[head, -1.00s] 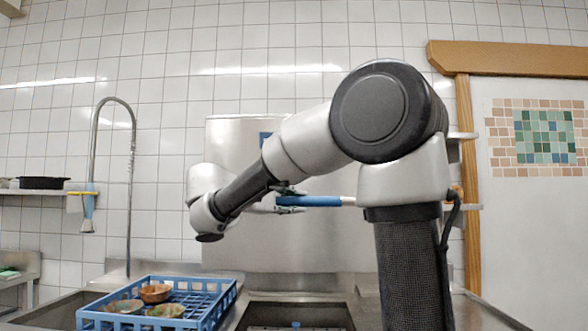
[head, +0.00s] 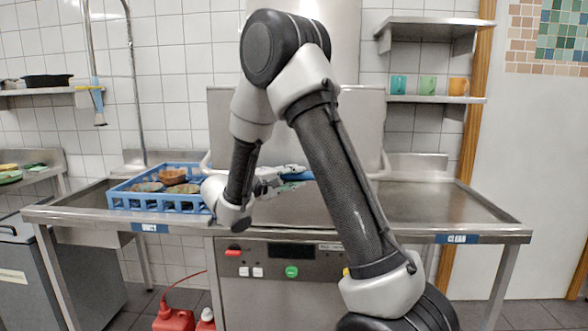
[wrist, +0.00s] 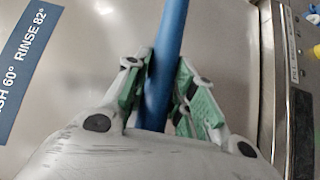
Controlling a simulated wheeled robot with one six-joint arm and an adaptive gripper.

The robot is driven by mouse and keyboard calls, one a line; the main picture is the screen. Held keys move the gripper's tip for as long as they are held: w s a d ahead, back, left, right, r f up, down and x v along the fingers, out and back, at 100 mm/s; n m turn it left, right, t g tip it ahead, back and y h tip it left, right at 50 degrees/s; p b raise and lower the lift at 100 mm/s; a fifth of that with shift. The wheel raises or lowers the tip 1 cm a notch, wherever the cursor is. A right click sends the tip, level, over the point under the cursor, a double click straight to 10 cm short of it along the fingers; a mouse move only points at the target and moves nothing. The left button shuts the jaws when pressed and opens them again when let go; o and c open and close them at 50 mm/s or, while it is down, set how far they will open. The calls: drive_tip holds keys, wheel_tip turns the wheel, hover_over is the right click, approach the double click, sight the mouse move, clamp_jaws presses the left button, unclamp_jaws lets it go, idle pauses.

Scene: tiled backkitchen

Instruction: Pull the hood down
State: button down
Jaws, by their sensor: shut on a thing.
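The hood (head: 226,115) is a large steel box over the dishwashing machine between the two counters. Its lower edge appears close to counter level, but my arm hides part of it. Its blue bar handle (head: 299,176) runs across the front. My gripper (head: 284,180) is shut around this handle. In the wrist view the blue handle (wrist: 172,30) passes between the green-padded fingers of my gripper (wrist: 163,75). The hood's steel face (wrist: 108,42) lies behind, with a blue label about wash and rinse temperatures.
A blue crate (head: 196,205) with several bowls stands on the left counter. The right counter (head: 440,203) is clear. Cups stand on a wall shelf (head: 440,99) at right. The control panel (head: 245,256) is below the hood. A red canister (head: 173,317) is on the floor.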

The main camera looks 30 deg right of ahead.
drive_tip(key=shift+f, duration=0.65)
drive_tip(key=c, duration=1.5)
unclamp_jaws()
drive_tip(key=o, duration=0.3)
drive_tip(key=shift+w+d+f, duration=0.1)
drive_tip(key=shift+w, duration=0.05)
drive_tip(key=shift+r, duration=0.2)
drive_tip(key=shift+a, duration=0.2)
drive_tip(key=a, duration=0.3)
drive_tip(key=s+a, duration=0.1)
drive_tip(key=a, duration=0.3)
drive_tip(key=s+a, duration=0.1)
drive_tip(key=a, duration=0.3)
drive_tip(key=shift+s+a+r, duration=0.1)
drive_tip(key=shift+a+r, duration=0.05)
drive_tip(key=shift+a, duration=0.05)
